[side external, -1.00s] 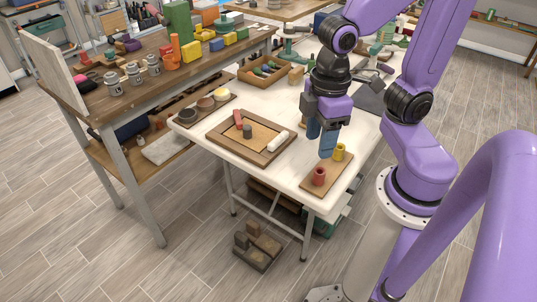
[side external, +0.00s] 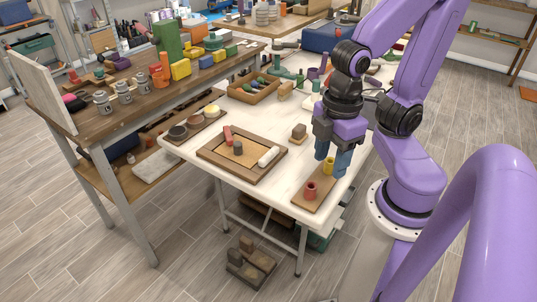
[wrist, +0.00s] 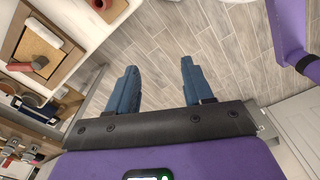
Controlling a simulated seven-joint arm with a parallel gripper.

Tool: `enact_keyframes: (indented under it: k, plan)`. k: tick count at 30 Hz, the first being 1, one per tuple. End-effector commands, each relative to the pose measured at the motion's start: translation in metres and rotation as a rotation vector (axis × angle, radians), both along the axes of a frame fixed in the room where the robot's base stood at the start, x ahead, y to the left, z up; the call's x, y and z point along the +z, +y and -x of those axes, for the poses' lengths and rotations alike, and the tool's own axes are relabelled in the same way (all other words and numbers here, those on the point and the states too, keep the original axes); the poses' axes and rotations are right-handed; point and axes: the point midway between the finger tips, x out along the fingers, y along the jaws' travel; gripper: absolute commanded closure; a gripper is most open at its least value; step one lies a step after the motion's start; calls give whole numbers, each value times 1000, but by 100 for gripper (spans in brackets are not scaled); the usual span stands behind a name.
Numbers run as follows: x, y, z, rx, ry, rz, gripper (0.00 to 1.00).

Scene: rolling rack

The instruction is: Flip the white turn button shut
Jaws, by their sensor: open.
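The white turn button (side external: 268,156) is a short white bar on the right side of a wooden frame (side external: 215,155) around a tan panel (side external: 238,157), lying on the white table. A red bar (side external: 227,135) sits on the frame's far side and a dark grey knob (side external: 238,147) on the panel. The white button also shows at the wrist view's upper left (wrist: 43,25). My gripper (side external: 332,166) is open and empty, fingers downward, to the right of the frame and apart from the button. In the wrist view, floor shows between its fingers (wrist: 160,72).
A small board (side external: 313,200) with a red cup (side external: 310,190) and a yellow cup (side external: 328,166) lies by my gripper. A wooden block (side external: 298,132), a tray of bowls (side external: 192,124) and a wooden box (side external: 250,91) stand around the frame. Table beside the frame is bare.

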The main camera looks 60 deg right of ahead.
Motion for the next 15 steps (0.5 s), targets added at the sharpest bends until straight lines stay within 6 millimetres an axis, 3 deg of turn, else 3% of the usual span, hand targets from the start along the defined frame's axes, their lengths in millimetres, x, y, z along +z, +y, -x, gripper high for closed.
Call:
enact_keyframes:
  k: [1, 5, 11, 15]
  plan:
    - [0, 0, 0, 0, 0, 0, 59]
    - [-1, 0, -2, -35, 9, 1, 100]
    - [-9, -2, -13, -276, 68, 9, 100]
    - [-17, -5, -25, -551, 133, 15, 100]
